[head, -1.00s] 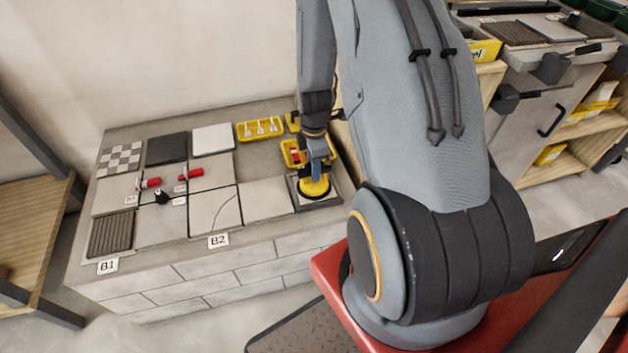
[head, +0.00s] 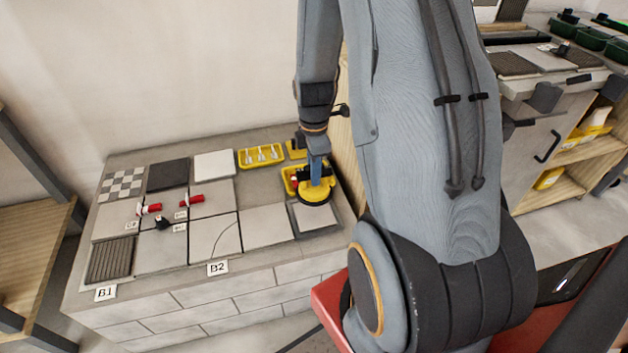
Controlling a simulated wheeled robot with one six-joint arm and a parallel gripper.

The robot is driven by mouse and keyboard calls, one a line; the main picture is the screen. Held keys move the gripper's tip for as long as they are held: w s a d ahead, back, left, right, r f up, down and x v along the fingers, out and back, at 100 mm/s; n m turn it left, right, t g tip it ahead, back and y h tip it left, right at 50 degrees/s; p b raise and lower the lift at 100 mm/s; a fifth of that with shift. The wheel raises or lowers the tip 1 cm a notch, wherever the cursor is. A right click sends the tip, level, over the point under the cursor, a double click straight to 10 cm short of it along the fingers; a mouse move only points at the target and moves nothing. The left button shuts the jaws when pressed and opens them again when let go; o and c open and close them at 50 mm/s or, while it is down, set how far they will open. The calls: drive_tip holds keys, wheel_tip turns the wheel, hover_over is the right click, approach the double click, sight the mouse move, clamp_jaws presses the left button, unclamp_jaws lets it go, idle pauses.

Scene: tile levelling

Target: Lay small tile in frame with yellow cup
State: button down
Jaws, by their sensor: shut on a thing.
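The yellow suction cup (head: 318,191), with a dark rim, shows at the right end of the bench. My gripper (head: 316,172) is above it, shut on its upper part; the fingertips are small and hard to make out. Just in front of the cup, in the picture, is a dark-edged square frame (head: 294,222) with a small pale grey tile surface (head: 316,217) inside it. The cup appears raised, apart from that surface. The cup's underside is hidden.
Large pale tiles (head: 266,225) lie left of the frame, one (head: 214,236) with a curved crack line. Red-handled tools (head: 192,201) lie on tiles. A yellow tray (head: 260,156) and a yellow bin (head: 288,180) stand behind. The wall closes the back.

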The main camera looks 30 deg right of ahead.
drive_tip(key=shift+r+p, duration=3.1)
drive_tip(key=shift+r, duration=0.45)
drive_tip(key=shift+f, duration=0.1)
